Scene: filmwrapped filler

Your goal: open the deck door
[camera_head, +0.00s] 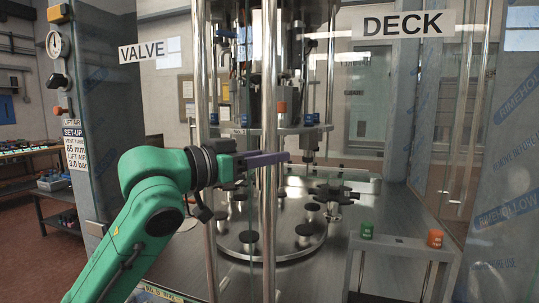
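The deck door is a clear panel with a white "DECK" sign (403,24) at its top, in the upper right of the head view. A shiny upright bar (269,85) runs from top to bottom in the middle; I cannot tell whether it is this door's handle. My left gripper (285,157) comes in on a green arm from the lower left. Its purple-grey finger lies level across the bar in the picture. Only one finger is clear, so its opening and any contact with the bar cannot be told. My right gripper is out of view.
A "VALVE" sign (142,52) hangs at left, beside a pillar with a gauge (58,44). Behind the bars is a round metal machine deck (290,238) with dark discs.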

